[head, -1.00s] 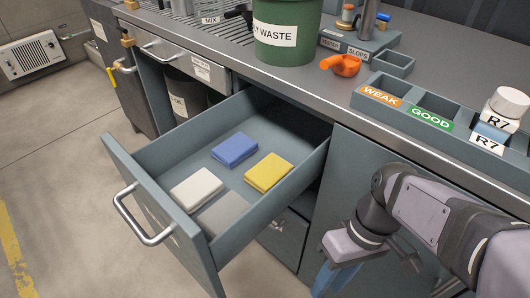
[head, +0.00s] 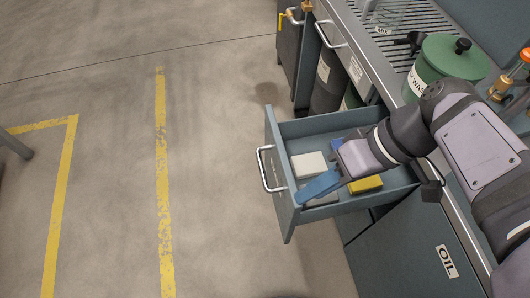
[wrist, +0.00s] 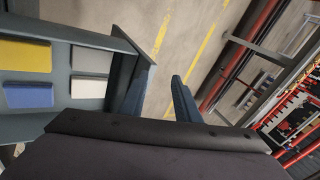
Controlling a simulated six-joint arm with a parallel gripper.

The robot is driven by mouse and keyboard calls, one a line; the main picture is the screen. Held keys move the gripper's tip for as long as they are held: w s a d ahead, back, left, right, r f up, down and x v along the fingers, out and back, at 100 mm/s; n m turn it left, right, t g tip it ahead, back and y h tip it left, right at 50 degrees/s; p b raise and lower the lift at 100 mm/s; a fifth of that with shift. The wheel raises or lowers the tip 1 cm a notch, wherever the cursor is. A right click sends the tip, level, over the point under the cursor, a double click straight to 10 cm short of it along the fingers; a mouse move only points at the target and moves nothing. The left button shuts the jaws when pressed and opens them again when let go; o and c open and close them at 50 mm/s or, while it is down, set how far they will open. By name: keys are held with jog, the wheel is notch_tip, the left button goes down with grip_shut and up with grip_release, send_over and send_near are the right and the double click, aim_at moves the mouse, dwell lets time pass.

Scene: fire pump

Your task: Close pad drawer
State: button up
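The pad drawer (head: 285,200) stands pulled out from the bench in the head view, with its bar handle (head: 268,168) on the front. Inside lie a white pad (head: 308,164), a yellow pad (head: 366,184), a blue pad partly behind my arm, and a grey pad. My gripper (head: 303,194) reaches over the drawer, blue fingertips near the inner side of the front panel. In the wrist view my gripper (wrist: 164,76) is open and empty, fingers apart. The drawer (wrist: 98,90) is left of the fingers; contact with the front panel is unclear.
A green waste bin (head: 445,68) stands on the bench top. Dark bins (head: 328,82) sit in an opening beyond the drawer. A cabinet door marked OIL (head: 447,261) is on the near side. The floor before the drawer is clear.

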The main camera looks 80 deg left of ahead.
aim_at(262, 173)
jog(key=s+a+t+p, duration=0.1)
jog(key=a+p, duration=0.1)
jog(key=s+a+f+m+t+h+p, duration=0.1)
jog(key=a+t+p, duration=0.1)
jog(key=p, duration=0.1)
jog(key=s+a+t+h+p, duration=0.1)
jog(key=a+t+p, duration=0.1)
jog(key=p, duration=0.1)
jog(key=shift+s+a+f+m, duration=0.2)
jog(key=shift+f+m, duration=0.1)
jog(key=shift+f, duration=0.1)
jog(key=s+a+f+t+y+p, duration=0.1)
jog(key=s+a+f+t+p, duration=0.15)
jog(key=s+a+p, duration=0.3)
jog(key=shift+m+t, duration=0.5)
jog(key=shift+t, duration=0.05)
jog(key=shift+w+a+f+p, duration=0.1)
jog(key=shift+w+f+p, duration=0.1)
jog(key=shift+f, duration=1)
jog(key=shift+w+a+f+p, duration=0.1)
jog(key=shift+f+p, duration=0.15)
jog(key=shift+f, duration=0.95)
jog(key=shift+w+f+p, duration=0.15)
jog(key=shift+f+p, duration=0.05)
jog(key=shift+f, duration=1)
grip_shut()
